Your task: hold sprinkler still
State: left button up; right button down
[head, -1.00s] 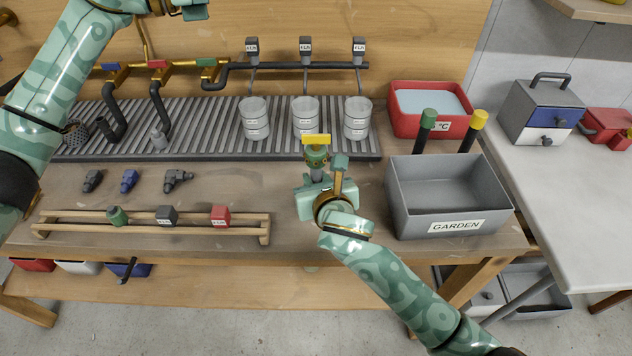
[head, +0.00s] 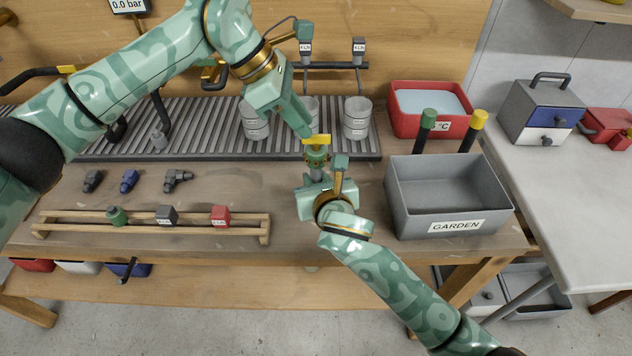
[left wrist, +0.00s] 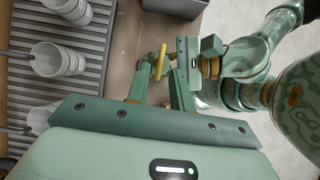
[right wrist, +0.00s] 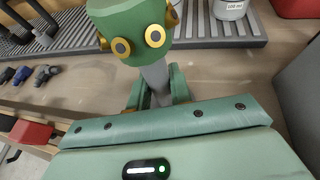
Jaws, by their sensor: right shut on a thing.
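The sprinkler (head: 317,157) has a green head with brass nozzles, a yellow bar on top and a grey stem. It stands upright in my right gripper (head: 317,182), which is shut on the stem. In the right wrist view the green head (right wrist: 132,32) rises above the fingers (right wrist: 158,92). My left gripper (head: 303,130) reaches down from the upper left, its tips close to the yellow bar. In the left wrist view its fingers (left wrist: 160,92) are apart, with the yellow bar (left wrist: 161,62) showing just beyond the gap. I cannot tell whether they touch it.
A grey GARDEN bin (head: 448,193) stands right of my right gripper, with a red water tub (head: 432,128) behind. White cups (head: 357,122) stand on the ribbed grey rack (head: 200,125). A wooden rail (head: 150,231) holds several fittings at the front left.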

aim_at(316, 139)
pick_arm(q)
jog(key=shift+x, duration=1.3)
grip_shut()
